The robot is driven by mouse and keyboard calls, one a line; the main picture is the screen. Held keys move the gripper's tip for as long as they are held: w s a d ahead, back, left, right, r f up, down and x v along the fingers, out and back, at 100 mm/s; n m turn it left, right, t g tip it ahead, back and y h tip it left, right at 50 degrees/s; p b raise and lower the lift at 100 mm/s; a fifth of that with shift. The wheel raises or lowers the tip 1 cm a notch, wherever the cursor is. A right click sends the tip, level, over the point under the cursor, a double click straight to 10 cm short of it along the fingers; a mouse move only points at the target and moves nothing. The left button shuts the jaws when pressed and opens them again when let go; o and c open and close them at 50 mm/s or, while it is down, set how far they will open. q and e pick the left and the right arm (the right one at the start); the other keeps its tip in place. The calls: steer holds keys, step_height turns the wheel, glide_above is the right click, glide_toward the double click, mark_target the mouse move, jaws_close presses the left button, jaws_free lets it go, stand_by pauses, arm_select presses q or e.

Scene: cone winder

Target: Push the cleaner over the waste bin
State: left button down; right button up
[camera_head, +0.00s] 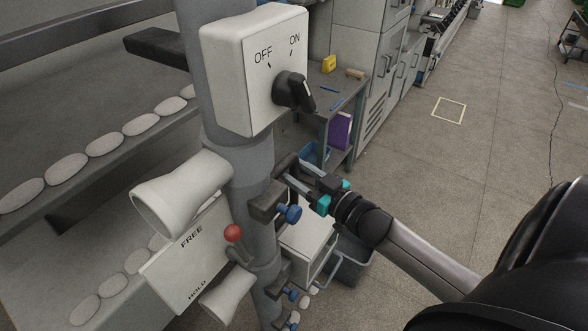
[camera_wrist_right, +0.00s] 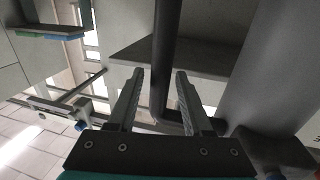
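The cleaner (camera_head: 250,165) is a grey upright column with white flared nozzles, an OFF/ON switch box (camera_head: 250,75) and a FREE/HOLD plate (camera_head: 190,262). A red-knobbed lever (camera_head: 233,232) stands level with the word FREE. A dark bar handle (camera_wrist_right: 165,60) is on the column's right side. My right gripper (camera_head: 293,178) is at this handle. In the right wrist view its fingers (camera_wrist_right: 160,85) stand apart with the handle between them and a gap visible. The waste bin (camera_head: 355,265), grey, is on the floor beyond, partly hidden by my right arm. My left gripper is out of view.
White oval pieces (camera_head: 68,168) line the shelves at left. A workbench (camera_head: 340,100) with small items and grey cabinets (camera_head: 370,60) stand behind.

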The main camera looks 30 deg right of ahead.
jaws_close()
stand_by(1.2)
